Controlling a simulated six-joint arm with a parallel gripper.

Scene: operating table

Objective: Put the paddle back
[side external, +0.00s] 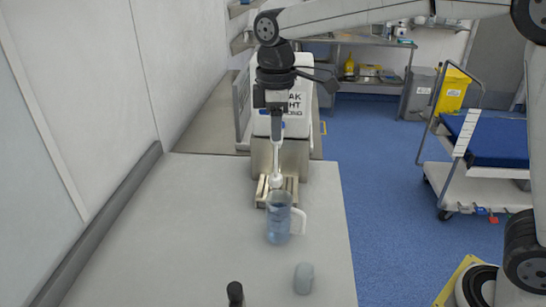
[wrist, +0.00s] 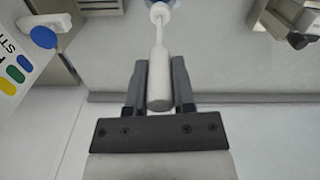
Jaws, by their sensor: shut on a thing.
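The white paddle (side external: 276,165) hangs upright below my gripper (side external: 277,138), its rounded lower end just above the jug's rim in the picture. In the wrist view, the paddle's thick white handle (wrist: 159,88) is between the two dark fingers of my gripper (wrist: 158,72), which is shut on it. A thin shaft runs from the handle to a round white part at the top edge. A beige slatted holder (side external: 261,190) stands behind the clear blue jug (side external: 279,222). I cannot tell whether the paddle's end is over the holder or the jug.
A white machine with printed text (side external: 297,100) on a metal base stands close behind the paddle. A small grey cup (side external: 303,278) and a black-topped object (side external: 235,292) are near the front. The grey table (side external: 170,235) is bare on the left, beside the wall.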

